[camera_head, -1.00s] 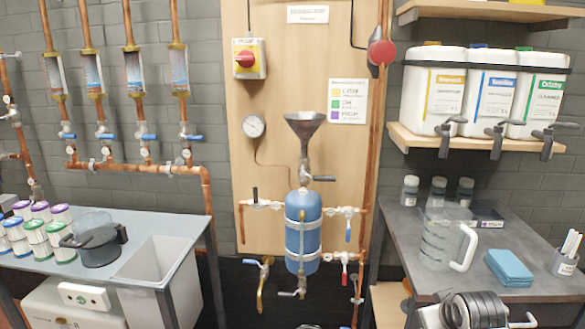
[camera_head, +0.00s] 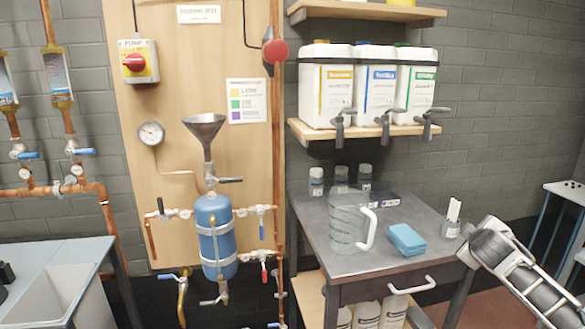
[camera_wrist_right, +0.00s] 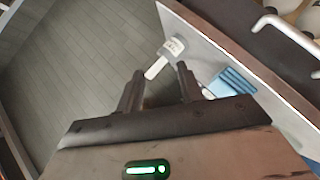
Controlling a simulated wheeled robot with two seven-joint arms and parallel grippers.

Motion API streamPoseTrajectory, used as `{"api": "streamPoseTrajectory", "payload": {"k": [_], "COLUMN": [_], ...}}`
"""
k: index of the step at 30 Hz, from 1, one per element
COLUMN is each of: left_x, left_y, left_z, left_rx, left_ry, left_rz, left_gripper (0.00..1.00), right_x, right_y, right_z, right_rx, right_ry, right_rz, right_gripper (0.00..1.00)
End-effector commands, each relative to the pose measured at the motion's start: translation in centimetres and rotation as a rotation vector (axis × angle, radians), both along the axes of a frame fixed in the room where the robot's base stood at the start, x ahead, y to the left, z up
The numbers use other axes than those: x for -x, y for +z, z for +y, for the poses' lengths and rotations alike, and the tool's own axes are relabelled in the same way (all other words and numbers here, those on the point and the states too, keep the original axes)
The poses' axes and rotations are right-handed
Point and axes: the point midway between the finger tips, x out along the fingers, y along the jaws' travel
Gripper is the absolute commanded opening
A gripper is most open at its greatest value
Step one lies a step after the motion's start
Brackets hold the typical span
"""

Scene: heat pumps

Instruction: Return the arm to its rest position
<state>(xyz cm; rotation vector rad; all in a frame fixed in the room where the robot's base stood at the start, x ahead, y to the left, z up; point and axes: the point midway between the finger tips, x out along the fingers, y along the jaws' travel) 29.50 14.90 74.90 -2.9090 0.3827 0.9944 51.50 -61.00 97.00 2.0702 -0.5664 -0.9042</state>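My right arm (camera_head: 525,272) is at the lower right of the head view, beside the grey worktable (camera_head: 345,262). Its gripper cannot be made out there. In the right wrist view my right gripper (camera_wrist_right: 160,84) has its two fingers spread apart, with nothing held between them. Past the fingertips are a small cup of white strips (camera_wrist_right: 172,48) and a folded blue cloth (camera_wrist_right: 234,84) on the table. My left gripper is in neither view.
The table bears a clear jug (camera_head: 348,222), the blue cloth (camera_head: 406,239) and the strip cup (camera_head: 451,229). Its drawer handle (camera_head: 412,286) juts out in front. White canisters (camera_head: 374,88) stand on the shelf above. A pale stand (camera_head: 566,189) is at the far right, with floor between.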

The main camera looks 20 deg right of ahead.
Motion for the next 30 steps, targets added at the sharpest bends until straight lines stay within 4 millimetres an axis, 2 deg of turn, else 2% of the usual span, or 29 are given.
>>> {"api": "streamPoseTrajectory", "payload": {"k": [3,9,10,16,20,24,26,27,30], "left_x": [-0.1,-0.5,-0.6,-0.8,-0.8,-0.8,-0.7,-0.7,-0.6], "left_y": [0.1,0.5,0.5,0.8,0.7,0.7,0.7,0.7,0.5], "left_z": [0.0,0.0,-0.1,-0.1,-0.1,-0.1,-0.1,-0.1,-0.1], "left_rx": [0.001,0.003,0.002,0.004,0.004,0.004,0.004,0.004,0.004], "left_ry": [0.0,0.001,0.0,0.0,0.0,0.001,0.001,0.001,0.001], "left_rz": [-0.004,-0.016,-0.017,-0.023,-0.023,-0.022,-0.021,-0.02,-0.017], "left_gripper": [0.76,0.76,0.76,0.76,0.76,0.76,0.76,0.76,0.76], "right_x": [-2.4,-5.4,-5.1,-3.3,-0.7,3.9,6.4,8.2,12.6], "right_y": [1.9,5.5,3.4,-4.3,-10.0,-16.0,-18.1,-19.3,-21.3], "right_z": [1.7,5.7,6.8,13.1,18.6,25.9,29.2,31.4,36.7], "right_rx": [0.001,-0.013,-0.04,-0.165,-0.278,-0.438,-0.515,-0.569,-0.702], "right_ry": [0.127,0.36,0.363,0.424,0.463,0.497,0.502,0.504,0.494], "right_rz": [-0.142,-0.378,-0.349,-0.271,-0.215,-0.152,-0.127,-0.112,-0.082], "right_gripper": [0.37,0.37,0.37,0.37,0.37,0.37,0.37,0.37,0.37]}}
